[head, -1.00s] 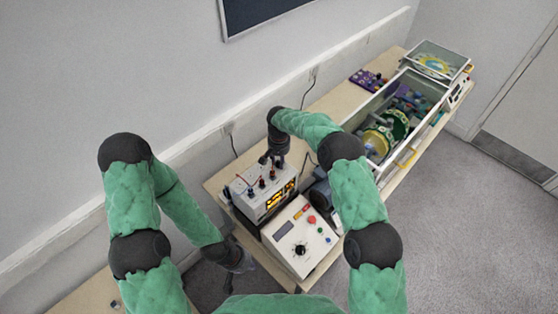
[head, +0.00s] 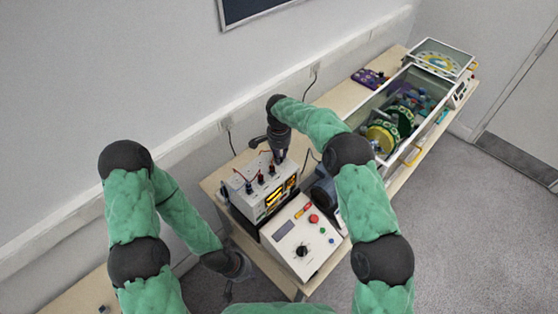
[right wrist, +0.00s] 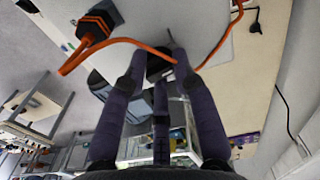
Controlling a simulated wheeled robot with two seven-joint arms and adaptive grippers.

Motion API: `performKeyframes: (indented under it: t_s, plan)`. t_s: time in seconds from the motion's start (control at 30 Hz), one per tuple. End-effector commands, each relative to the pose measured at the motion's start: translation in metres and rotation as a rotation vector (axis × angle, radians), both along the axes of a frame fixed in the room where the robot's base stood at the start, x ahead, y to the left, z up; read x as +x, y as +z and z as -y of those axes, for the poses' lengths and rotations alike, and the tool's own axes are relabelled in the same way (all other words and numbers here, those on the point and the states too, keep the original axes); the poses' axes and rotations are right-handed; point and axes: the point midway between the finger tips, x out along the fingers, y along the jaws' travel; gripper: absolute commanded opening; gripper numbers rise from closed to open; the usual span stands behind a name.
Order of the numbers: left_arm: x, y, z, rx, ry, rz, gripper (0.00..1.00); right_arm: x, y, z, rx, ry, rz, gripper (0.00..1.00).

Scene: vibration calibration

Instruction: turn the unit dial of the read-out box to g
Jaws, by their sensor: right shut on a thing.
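The read-out box (head: 247,201) is a pale box on the bench, with a lit amber display (head: 277,197) and several dark and red plugs or knobs on its top. My right gripper (head: 279,159) points down over the far right of that top. In the right wrist view its fingers (right wrist: 163,60) are shut on a small dark knob-like piece (right wrist: 158,67), mostly hidden between them. I cannot read which unit the dial points to. My left gripper (head: 238,268) hangs low at the bench's near left end, away from the box; its fingers are too unclear to judge.
A cream control panel (head: 318,255) with a black dial and red button stands in front of the box. An orange lead (right wrist: 122,41) runs close by my right fingers. A long clear-sided case (head: 397,155) fills the bench to the right.

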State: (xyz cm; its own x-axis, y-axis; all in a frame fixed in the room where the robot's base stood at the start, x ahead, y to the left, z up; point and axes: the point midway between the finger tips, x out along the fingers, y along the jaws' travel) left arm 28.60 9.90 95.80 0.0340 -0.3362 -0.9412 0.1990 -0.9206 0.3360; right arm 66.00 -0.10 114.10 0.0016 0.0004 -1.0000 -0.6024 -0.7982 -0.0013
Motion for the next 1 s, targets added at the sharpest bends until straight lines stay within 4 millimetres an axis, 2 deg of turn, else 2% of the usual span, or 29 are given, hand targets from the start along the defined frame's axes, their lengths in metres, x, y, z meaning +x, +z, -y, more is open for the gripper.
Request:
performKeyframes:
  t_s: [0.03,0.4,0.7,1.0]
  plan:
    - [0.000,-0.009,0.000,0.000,0.000,0.000,0.00,-0.001,-0.006,0.000,-0.001,-0.043,-0.002,0.00]
    - [0.000,-0.033,0.000,0.000,0.000,0.000,0.00,-0.001,-0.004,0.000,-0.001,-0.394,-0.004,0.00]
    - [0.000,-0.043,0.000,0.000,0.000,0.000,0.00,-0.001,-0.003,0.000,-0.001,-0.643,-0.004,0.00]
    - [0.000,-0.049,0.000,0.000,0.000,0.000,0.00,-0.002,-0.003,0.000,-0.002,-0.797,-0.005,0.00]
